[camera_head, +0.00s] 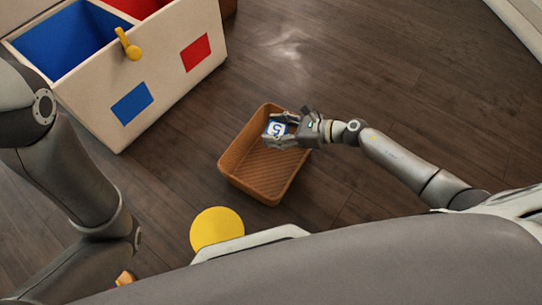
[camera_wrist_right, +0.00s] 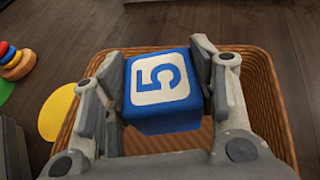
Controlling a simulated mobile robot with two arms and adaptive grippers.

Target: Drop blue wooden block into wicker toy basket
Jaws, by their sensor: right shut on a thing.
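The blue wooden block (camera_head: 277,129) has a white face with a blue 5 and shows large in the right wrist view (camera_wrist_right: 160,90). My right gripper (camera_head: 279,131) is shut on it, with a finger on each side, also in the right wrist view (camera_wrist_right: 162,82). The wicker toy basket (camera_head: 240,157) is a tan, open box on the floor. The block and gripper are over the basket's upper right part in the head view. The basket's rim (camera_wrist_right: 270,95) shows around and behind the block in the wrist view. My left arm is at the left, its gripper out of view.
A cream toy chest (camera_head: 165,75) with blue and red compartments stands at the upper left. A yellow disc (camera_head: 217,229) lies below the basket. A stacking ring toy (camera_wrist_right: 15,62) shows in the wrist view. Wooden floor right of the chest is clear.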

